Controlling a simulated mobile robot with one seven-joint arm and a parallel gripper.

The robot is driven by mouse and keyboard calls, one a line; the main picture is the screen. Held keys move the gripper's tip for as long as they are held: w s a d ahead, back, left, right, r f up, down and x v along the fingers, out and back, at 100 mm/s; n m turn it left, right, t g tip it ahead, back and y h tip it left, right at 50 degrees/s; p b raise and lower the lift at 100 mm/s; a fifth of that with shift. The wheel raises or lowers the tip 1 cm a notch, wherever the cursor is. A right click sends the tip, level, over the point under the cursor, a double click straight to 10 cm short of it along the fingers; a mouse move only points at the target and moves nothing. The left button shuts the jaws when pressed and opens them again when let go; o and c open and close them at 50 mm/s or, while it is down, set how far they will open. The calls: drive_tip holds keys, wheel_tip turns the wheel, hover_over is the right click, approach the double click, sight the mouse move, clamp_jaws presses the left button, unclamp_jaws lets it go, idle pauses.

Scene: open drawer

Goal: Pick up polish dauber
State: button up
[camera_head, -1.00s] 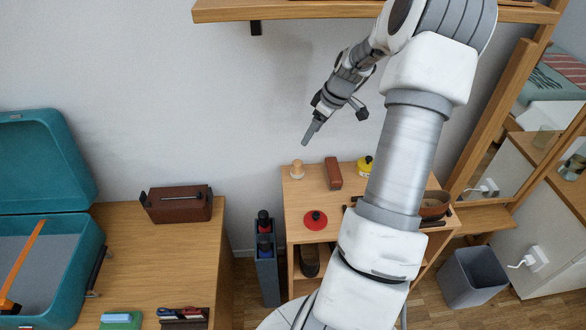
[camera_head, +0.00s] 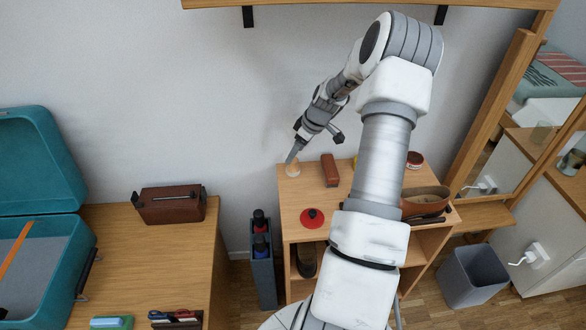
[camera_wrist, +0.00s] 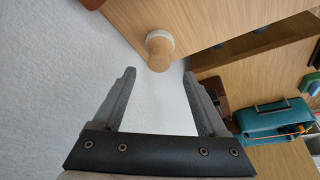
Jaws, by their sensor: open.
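The polish dauber (camera_head: 292,171) appears to be the small light-wood knob with a pale round base at the back left corner of the wooden stand's top. In the wrist view the dauber (camera_wrist: 158,52) lies just beyond the fingertips, near the middle, with its wooden end towards me. My gripper (camera_head: 290,158) is at the dauber's upper end in the head view and partly covers it. In the wrist view my gripper (camera_wrist: 159,73) is open, with nothing between its fingers.
A reddish-brown block (camera_head: 330,170) and a red disc with a black knob (camera_head: 312,218) share the stand's top (camera_head: 292,204). The wall (camera_head: 200,90) is close behind. A shelf (camera_head: 300,3) hangs above.

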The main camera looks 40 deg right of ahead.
sight(293, 166)
drive_tip(key=x, duration=0.2)
drive_tip(key=b+x, duration=0.1)
drive_tip(key=x, duration=0.1)
drive_tip(key=shift+s+d+f, duration=0.15)
drive_tip(key=shift+s, duration=0.1)
drive_tip(key=shift+w+f+b, duration=0.25)
drive_tip(key=shift+f+b, duration=0.05)
drive_tip(key=shift+f, duration=0.1)
drive_tip(key=shift+r, duration=0.1)
clamp_jaws()
